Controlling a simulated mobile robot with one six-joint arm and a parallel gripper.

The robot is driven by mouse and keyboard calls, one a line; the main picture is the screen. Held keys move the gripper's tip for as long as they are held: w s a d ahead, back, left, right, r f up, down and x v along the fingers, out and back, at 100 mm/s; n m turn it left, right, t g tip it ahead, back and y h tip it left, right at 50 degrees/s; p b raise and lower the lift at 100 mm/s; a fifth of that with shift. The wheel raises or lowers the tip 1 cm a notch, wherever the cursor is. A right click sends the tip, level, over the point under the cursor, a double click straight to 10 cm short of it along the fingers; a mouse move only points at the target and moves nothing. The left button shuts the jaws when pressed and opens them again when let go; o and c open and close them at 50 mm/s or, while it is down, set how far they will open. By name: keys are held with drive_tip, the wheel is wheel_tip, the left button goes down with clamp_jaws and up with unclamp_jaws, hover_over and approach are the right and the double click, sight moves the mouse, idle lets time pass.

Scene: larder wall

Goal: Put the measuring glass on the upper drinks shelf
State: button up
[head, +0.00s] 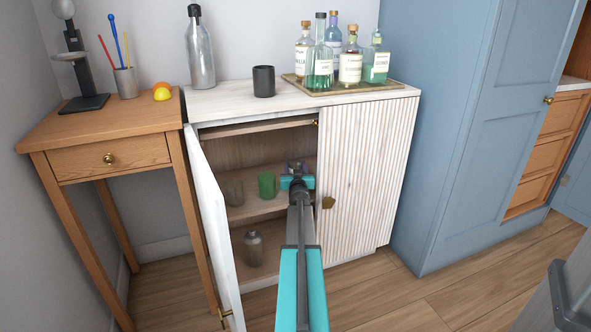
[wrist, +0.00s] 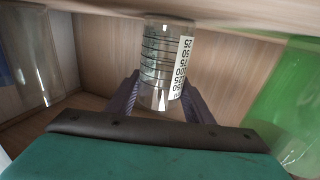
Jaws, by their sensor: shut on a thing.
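The measuring glass (wrist: 165,62), clear with dark lines and a white number scale, is between the two fingers of my gripper (wrist: 160,95) in the wrist view. My gripper (head: 297,183) is shut on it, inside the open cabinet at the upper drinks shelf (head: 240,212). In the head view the glass is mostly hidden behind my gripper. The wrist picture looks upside down, and the glass's base is at or close to the board at the top; I cannot tell whether they touch. A green glass (head: 267,185) stands just left of my gripper; it also shows in the wrist view (wrist: 290,110).
Another clear vessel (wrist: 35,55) is on the other side in the wrist view. A grey bottle (head: 253,248) stands below. The open left door (head: 213,225) and closed right door (head: 350,180) flank the opening.

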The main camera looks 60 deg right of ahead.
drive_tip(key=shift+f, duration=0.1)
drive_tip(key=o, duration=1.1)
drive_tip(key=shift+o, duration=0.2)
drive_tip(key=shift+r, duration=0.25)
drive_tip(key=shift+p+v, duration=1.25)
drive_tip(key=shift+v, duration=4.8)
drive_tip(key=shift+f, duration=0.1)
drive_tip(key=shift+w+a+p, duration=0.1)
drive_tip(key=shift+w+p, duration=0.05)
drive_tip(key=shift+p, duration=0.15)
